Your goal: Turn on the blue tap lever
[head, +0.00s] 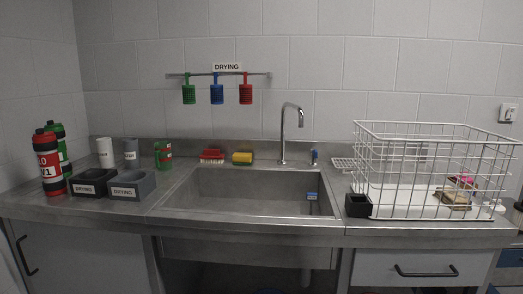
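A metal tap (284,138) with a tall curved spout stands behind the sink. A small blue lever (314,156) stands on the counter just right of the tap's base. It is too small for me to tell its exact angle. Neither of my grippers shows in the head view.
The sink (178,198) holds a small blue item (311,196) at its right side. A wire rack (432,135) stands on the right, close to the lever. A red brush (211,156) and a yellow sponge (242,158) lie behind the sink. Bottles (48,165) stand at left.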

